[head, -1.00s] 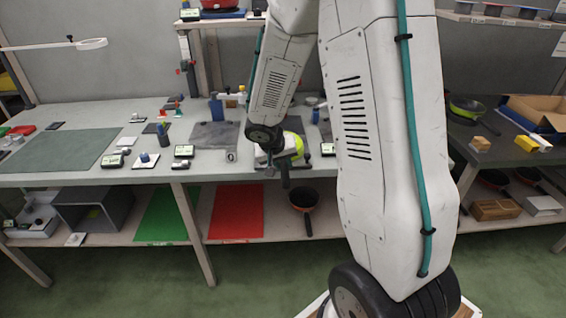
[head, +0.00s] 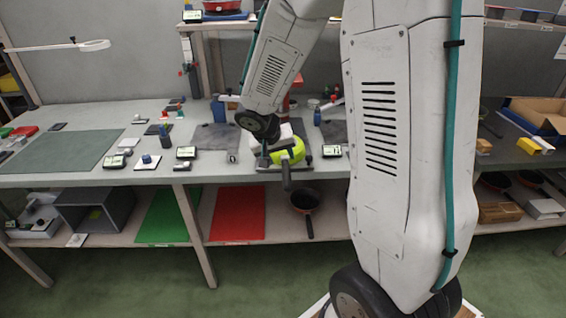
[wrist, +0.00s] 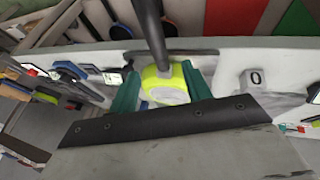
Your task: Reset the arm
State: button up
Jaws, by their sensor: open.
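A lime-green pan (head: 291,151) with a dark handle (head: 286,176) is on the workbench (head: 225,172), its handle pointing toward me past the front edge. In the wrist view the lime pan (wrist: 166,85) and its dark handle (wrist: 153,35) show between the teal fingers. My gripper (wrist: 163,82) is open, with one finger on each side of the pan in that view. I cannot tell whether the fingers touch it. In the head view my wrist hangs just left of the pan and hides part of it; the fingertips are not clear.
Small scales and a block marked 0 (head: 232,157) stand close left of the pan. A green mat (head: 65,150) lies farther left. A dark pan (head: 304,200) sits on the lower shelf beside a red mat (head: 238,214). The right-hand counter holds yellow blocks (head: 529,145).

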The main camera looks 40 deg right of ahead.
jog(key=shift+v, duration=0.85)
